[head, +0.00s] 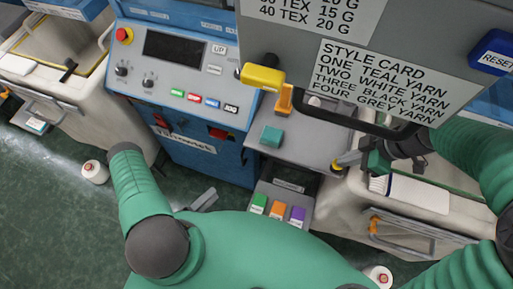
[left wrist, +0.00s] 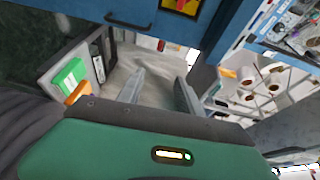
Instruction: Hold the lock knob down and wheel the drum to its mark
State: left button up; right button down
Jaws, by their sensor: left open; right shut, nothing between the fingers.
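No part is clearly recognisable as the drum or its mark. A yellow knob (head: 262,77) sticks out from the grey upper panel in the head view; I cannot tell whether it is the lock knob. My right gripper (head: 349,160) is shut and empty at the right end of the grey shelf, beside a small yellow part (head: 338,166). I cannot tell whether they touch. My left gripper (head: 203,200) is low, left of the button box and apart from the knob. Its two fingers stand open and empty in the left wrist view (left wrist: 158,92).
A button box (head: 281,206) with green, orange and purple buttons sits low in the middle. The blue control panel (head: 180,60) is at upper left. A teal block (head: 271,136) and an orange part (head: 284,99) stand by the grey shelf (head: 310,143). Bins flank the machine.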

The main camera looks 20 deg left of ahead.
jog(key=shift+s+f, duration=0.1)
jog(key=shift+f, duration=0.05)
pick_arm(q)
jog(key=v, duration=1.2)
jog(key=shift+s+f, duration=0.1)
pick_arm(e)
jog(key=shift+r+p, duration=1.85)
jog(key=shift+r, duration=1.3)
pick_arm(q)
notch_tip(320, 180, up, 4)
jog(key=shift+f, duration=0.2)
jog(key=shift+r, duration=0.1)
pick_arm(e)
jog(key=v, duration=1.6)
jog(key=shift+r, duration=0.35)
